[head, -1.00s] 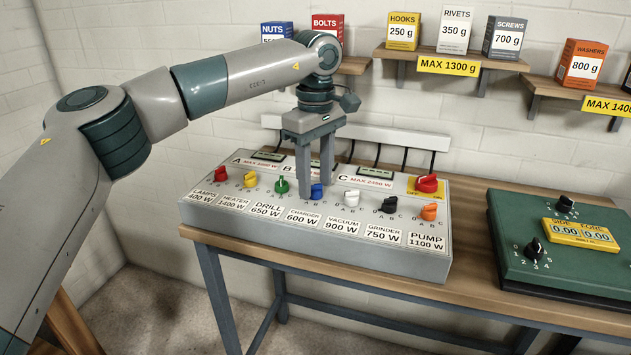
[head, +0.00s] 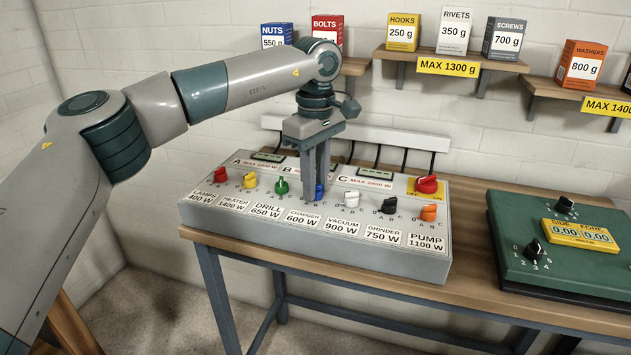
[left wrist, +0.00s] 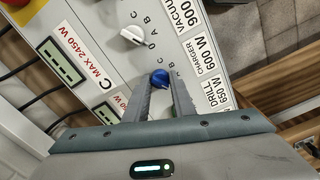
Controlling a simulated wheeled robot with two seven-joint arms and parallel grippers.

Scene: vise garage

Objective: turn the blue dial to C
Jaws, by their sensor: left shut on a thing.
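The blue dial (head: 319,192) sits on the sloped front of the grey panel (head: 220,217), above the CHARGER 600 W label (head: 303,216). My left gripper (head: 318,196) points down at the panel with its fingers shut on the blue dial. In the left wrist view the blue dial (left wrist: 160,79) shows between the fingertips (left wrist: 160,86). Letters A, B and C stand around the dial, partly covered by the fingers, and I cannot tell which one its pointer faces. My right gripper is not in view.
A green dial (head: 282,186) stands close left of the blue one and a white dial (head: 351,198) to its right. A red switch (head: 427,184) is at the panel's upper right. A green box (head: 540,262) lies right on the bench (head: 470,265). Shelves with boxes hang above.

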